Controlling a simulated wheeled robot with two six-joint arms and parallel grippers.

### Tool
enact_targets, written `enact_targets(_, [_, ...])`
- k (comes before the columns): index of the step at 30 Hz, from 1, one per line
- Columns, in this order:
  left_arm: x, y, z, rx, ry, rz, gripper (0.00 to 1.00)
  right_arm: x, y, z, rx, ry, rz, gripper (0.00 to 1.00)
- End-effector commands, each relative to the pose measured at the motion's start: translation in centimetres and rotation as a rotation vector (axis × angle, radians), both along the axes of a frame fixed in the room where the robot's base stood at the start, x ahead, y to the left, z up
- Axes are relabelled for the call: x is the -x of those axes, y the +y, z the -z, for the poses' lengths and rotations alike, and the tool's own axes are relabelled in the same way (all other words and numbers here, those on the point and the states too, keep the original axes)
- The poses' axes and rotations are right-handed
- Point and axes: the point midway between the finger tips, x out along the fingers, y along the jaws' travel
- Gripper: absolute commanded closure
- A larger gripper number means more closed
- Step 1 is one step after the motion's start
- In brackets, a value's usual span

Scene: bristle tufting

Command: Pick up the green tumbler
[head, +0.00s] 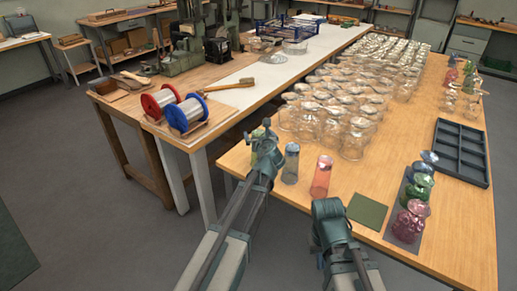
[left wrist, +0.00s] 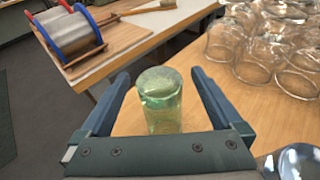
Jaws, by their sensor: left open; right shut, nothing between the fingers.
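The green tumbler stands on the wooden table and shows in the left wrist view (left wrist: 160,105) as clear pale green glass. My left gripper (left wrist: 160,76) is open, with one finger on each side of the tumbler and gaps still showing. In the head view my left gripper (head: 267,126) is near the table's left edge and mostly hides the tumbler. My right gripper (head: 328,208) is shut and empty, in front of the pink tumbler and left of the green mat; its fingertips are hard to see.
A blue tumbler (head: 291,163) and a pink tumbler (head: 321,177) stand right of the green one. Clear glasses (head: 352,143) crowd behind. A green mat (head: 367,211), a dark tray (head: 461,153) and colored glassware (head: 411,222) are right. Wire spools (head: 185,113) sit on the left bench.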

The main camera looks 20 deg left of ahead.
Motion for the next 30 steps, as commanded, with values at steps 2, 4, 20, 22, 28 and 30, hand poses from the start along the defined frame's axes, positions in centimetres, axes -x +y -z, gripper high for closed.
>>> enact_targets(2, [-0.18, 0.08, 0.04, 0.000, 0.000, 0.000, 0.01, 0.00, 0.00, 0.04, 0.000, 0.000, 0.000, 1.00])
enact_targets(4, [-0.10, 0.07, -0.01, 0.000, 0.000, 0.000, 0.01, 0.00, 0.00, 0.00, 0.000, 0.000, 0.000, 1.00])
enact_targets(20, [-0.05, 0.06, 0.00, 0.000, 0.000, 0.000, 0.83, 0.00, 0.00, -0.01, 0.000, 0.000, 0.000, 1.00])
enact_targets(22, [-0.05, 0.06, 0.00, 0.000, 0.000, 0.000, 0.96, 0.00, 0.00, -0.01, 0.000, 0.000, 0.000, 1.00])
enact_targets(28, [-0.05, 0.06, 0.00, 0.000, 0.001, 0.000, 1.00, 0.00, 0.00, -0.01, 0.000, 0.000, 0.000, 1.00])
enact_targets(30, [-0.06, 0.06, -0.02, 0.000, 0.000, 0.000, 1.00, 0.00, 0.00, -0.02, 0.000, 0.000, 0.000, 1.00])
